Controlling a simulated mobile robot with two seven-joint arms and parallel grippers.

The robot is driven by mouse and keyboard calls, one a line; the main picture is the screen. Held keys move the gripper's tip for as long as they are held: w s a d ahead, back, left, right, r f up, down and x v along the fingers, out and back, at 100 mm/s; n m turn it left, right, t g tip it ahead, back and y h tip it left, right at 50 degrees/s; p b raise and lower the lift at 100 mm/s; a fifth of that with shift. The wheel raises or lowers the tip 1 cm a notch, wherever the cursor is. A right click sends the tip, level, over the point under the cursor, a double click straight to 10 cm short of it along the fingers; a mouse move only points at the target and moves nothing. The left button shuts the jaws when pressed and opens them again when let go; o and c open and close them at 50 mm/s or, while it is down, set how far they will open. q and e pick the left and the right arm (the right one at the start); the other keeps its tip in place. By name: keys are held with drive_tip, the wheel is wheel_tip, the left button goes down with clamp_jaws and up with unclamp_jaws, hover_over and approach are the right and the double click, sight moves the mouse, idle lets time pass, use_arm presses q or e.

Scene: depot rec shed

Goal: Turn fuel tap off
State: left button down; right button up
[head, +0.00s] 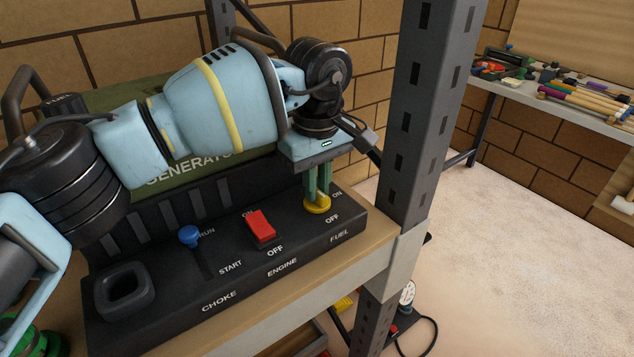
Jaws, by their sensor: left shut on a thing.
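The fuel tap (317,206) is a small yellow knob at the right end of the generator's black control panel (170,300), between the ON and OFF marks above the FUEL label. My left gripper (318,190) points down from above with its green fingers shut on the tap. The fingers partly cover the tap, so I cannot tell exactly which mark it points to. The green generator (150,92) stands on the shelf behind my left arm, which hides much of it. My right gripper is not in view.
A red engine switch (261,228) and a blue choke knob (189,236) sit left of the tap. A dark perforated shelf post (420,110) stands close to the right of my gripper. A bench with tools (560,105) is at the back right, with open floor before it.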

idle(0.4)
use_arm(q)
drive_tip(key=c, duration=1.4)
unclamp_jaws()
drive_tip(key=shift+c, duration=0.2)
drive_tip(key=shift+r, duration=3.9)
